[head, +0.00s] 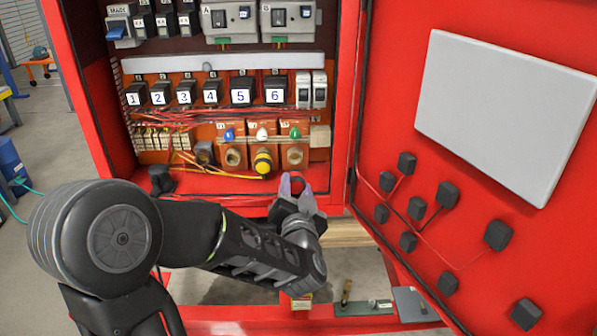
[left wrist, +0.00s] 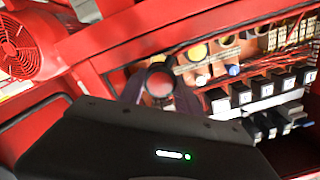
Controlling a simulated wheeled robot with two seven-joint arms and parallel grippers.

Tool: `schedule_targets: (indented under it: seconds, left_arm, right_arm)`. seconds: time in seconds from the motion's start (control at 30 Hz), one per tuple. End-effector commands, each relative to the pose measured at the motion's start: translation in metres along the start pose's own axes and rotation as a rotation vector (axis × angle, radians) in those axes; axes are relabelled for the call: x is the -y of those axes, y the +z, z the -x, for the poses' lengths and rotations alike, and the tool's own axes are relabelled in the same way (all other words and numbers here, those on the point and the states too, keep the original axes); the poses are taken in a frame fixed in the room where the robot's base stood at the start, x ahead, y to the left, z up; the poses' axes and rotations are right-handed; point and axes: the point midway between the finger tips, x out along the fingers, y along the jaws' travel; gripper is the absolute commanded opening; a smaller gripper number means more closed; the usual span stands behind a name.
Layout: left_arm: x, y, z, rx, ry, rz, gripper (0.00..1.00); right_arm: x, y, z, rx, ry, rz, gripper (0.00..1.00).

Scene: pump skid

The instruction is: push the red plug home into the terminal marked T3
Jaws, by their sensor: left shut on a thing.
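My left gripper (head: 296,188) is shut on the red plug, just below and in front of the terminal row. In the left wrist view the red plug (left wrist: 160,83) shows as a round red face with a dark rim between the fingers. In the head view the fingers cover most of it. Three orange terminal blocks stand in a row in the cabinet. The rightmost, with a green lever, looks like T3 (head: 295,155); its round socket looks empty, and its small label is not readable. The plug is apart from that socket. My right gripper is out of view.
A yellow plug (head: 263,161) with a cable sits in the middle terminal. Numbered black breakers (head: 240,90) are above. The open red door (head: 440,235) stands at the right. The cabinet's lower lip (head: 240,205) runs close below the terminals.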

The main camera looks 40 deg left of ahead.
Motion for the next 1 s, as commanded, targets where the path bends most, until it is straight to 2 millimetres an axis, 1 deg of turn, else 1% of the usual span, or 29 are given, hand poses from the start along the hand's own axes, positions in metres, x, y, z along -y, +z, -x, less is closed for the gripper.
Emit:
schedule_targets:
  seconds: [0.17,0.57,0.77,1.0]
  left_arm:
    - [0.000,0.002,0.003,0.005,-0.008,-0.017,0.01]
    - [0.000,0.001,0.000,0.004,-0.009,-0.014,0.01]
    - [0.000,0.002,-0.011,0.006,-0.009,-0.014,0.01]
    - [0.000,0.001,-0.032,0.004,-0.008,-0.014,0.01]
  right_arm:
    - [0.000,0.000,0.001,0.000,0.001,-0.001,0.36]
    - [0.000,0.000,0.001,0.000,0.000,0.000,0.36]
    - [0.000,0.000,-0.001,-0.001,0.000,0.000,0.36]
    - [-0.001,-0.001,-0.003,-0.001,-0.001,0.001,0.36]
